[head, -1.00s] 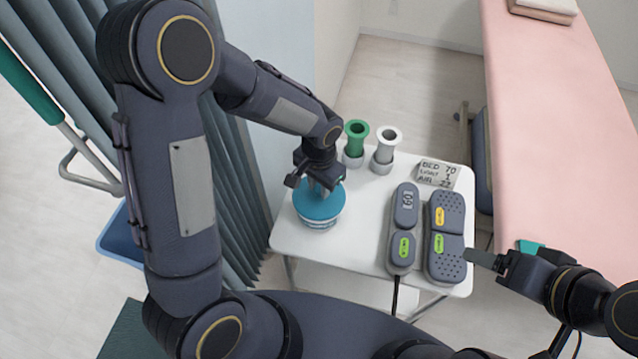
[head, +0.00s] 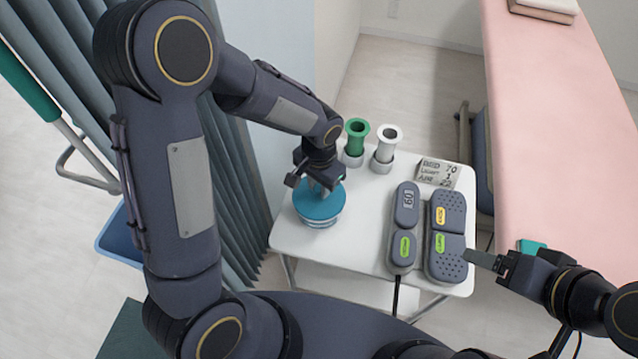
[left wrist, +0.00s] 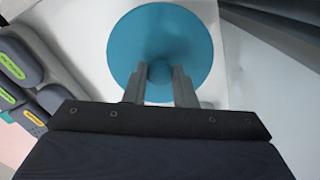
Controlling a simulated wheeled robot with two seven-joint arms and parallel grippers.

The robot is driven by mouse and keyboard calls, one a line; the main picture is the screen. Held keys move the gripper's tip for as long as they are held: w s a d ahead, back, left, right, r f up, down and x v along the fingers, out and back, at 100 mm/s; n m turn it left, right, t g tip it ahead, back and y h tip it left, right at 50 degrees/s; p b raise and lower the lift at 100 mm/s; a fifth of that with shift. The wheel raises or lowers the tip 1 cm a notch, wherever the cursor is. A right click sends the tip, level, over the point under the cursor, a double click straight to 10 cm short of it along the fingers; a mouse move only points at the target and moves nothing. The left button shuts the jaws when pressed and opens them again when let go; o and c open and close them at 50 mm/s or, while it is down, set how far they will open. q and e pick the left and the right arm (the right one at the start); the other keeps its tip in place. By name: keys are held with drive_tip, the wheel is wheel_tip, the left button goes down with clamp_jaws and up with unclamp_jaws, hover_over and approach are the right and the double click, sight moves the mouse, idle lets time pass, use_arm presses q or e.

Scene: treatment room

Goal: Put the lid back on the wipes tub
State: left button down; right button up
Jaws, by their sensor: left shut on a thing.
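The blue lid (head: 318,203) is a round disc with a small knob, over the wipes tub (head: 322,224) at the left of the white table. Only a narrow band of the pale tub shows under the lid; whether the lid is fully seated I cannot tell. My left gripper (head: 323,187) points down from above and is shut on the lid's knob. In the left wrist view the two fingers (left wrist: 160,86) stand either side of the knob, with the blue lid (left wrist: 185,35) spread beneath. My right gripper (head: 472,257) is at the table's right edge, beside the grey handset; its fingers look close together.
On the white table (head: 350,260) stand a green holder (head: 356,140) and a white holder (head: 385,150), a small sign (head: 438,173) and two grey handsets (head: 403,225) (head: 446,215). A pink bed (head: 550,130) is at the right. A grey curtain (head: 215,160) hangs at the left.

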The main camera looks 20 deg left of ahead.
use_arm(q)
drive_tip(key=c, duration=0.6)
unclamp_jaws()
drive_tip(key=shift+c, duration=0.2)
drive_tip(key=shift+r+p, duration=2.55)
drive_tip(key=shift+r, duration=1)
drive_tip(key=shift+c, duration=0.3)
clamp_jaws()
